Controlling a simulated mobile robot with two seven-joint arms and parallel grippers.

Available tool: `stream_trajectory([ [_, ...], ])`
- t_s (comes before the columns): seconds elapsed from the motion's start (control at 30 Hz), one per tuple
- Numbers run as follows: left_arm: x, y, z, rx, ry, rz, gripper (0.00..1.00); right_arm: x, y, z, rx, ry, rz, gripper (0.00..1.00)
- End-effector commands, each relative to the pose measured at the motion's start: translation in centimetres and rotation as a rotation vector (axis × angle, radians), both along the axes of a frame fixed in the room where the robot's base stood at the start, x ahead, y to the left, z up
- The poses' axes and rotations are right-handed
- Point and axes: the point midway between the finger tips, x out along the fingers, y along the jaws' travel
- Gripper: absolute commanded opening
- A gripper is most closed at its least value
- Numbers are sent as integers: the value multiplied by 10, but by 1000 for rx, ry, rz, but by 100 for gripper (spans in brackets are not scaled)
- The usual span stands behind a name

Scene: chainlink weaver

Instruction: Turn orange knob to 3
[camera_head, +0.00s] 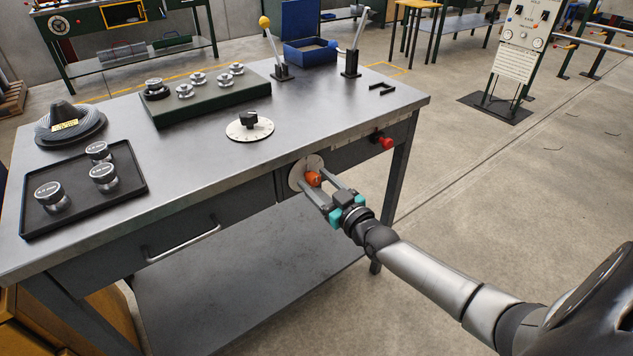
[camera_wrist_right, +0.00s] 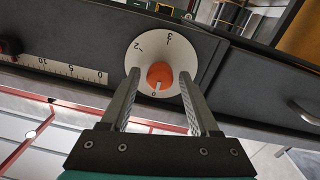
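The orange knob (camera_head: 313,179) sits on a round pale dial plate (camera_head: 296,172) on the front face of the workbench. In the right wrist view the knob (camera_wrist_right: 160,73) has a white pointer mark aimed at the 0 on the dial (camera_wrist_right: 180,48); a 2 and a 3 also show at the plate's far side. My right gripper (camera_head: 319,187) is in front of the dial. Its fingers (camera_wrist_right: 159,76) stand open on either side of the knob, with a visible gap on each side. My left gripper is not in view.
A red button (camera_head: 386,142) and a ruler scale (camera_wrist_right: 60,68) are on the bench front beside the dial. A drawer handle (camera_head: 182,240) lies to the left. On the bench top are a black knob on a white dial (camera_head: 249,125), a weight tray (camera_head: 138,170) and levers (camera_head: 351,62).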

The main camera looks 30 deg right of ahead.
Motion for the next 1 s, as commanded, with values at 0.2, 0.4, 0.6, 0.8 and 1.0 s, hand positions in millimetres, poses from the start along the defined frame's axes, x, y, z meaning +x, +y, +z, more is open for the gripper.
stream_trajectory([
  [0.2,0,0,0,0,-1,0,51,0,0,0,0,0,0,36],
  [0.4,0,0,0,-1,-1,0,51,0,0,0,0,0,0,13],
  [0.6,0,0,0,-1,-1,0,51,0,0,0,0,0,0,0],
  [0.8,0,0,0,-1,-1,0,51,0,0,0,4,0,0,0],
  [1.0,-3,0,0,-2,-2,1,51,0,0,1,50,4,0,0],
])
